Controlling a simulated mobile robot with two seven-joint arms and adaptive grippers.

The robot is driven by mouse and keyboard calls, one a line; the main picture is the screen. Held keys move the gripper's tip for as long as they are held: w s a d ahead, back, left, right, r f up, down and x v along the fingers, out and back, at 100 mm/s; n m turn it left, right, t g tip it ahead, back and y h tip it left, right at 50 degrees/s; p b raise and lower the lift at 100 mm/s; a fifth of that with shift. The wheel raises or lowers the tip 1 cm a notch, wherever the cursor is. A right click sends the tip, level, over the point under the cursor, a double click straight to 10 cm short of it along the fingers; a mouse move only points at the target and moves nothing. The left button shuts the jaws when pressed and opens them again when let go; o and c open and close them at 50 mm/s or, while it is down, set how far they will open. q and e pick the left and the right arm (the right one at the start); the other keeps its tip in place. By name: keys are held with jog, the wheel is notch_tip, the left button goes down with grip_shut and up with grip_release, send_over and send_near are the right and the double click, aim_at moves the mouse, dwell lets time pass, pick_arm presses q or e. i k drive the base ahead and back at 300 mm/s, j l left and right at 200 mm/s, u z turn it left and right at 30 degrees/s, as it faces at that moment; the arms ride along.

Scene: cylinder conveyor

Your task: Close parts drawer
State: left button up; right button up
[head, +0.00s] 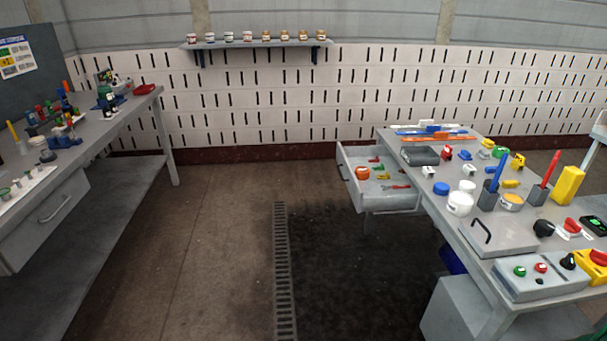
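The parts drawer (386,204) is pulled open from the left side of the right workbench (434,192). It is a grey drawer with an orange round item (362,173) and several small green, yellow and red parts inside. Neither of my grippers shows in the head view.
The right bench carries jars, pen holders, a control box (541,277) and many small parts. A left workbench (100,128) has a closed drawer (50,215). The floor between them is clear, with a drain grate (282,260). A wall shelf (255,44) holds several jars.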

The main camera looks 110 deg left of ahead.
aim_at(365, 195)
jog(key=u, duration=3.2)
jog(key=i+u, duration=0.1)
jog(key=i+j+z, duration=0.15)
jog(key=i, duration=0.35)
jog(key=i+j+z, duration=0.15)
jog(key=i, duration=0.35)
jog(key=i+j+z, duration=0.15)
jog(key=i, duration=0.3)
jog(key=i+j+z, duration=0.15)
jog(key=i+j, duration=0.2)
jog(key=i, duration=0.1)
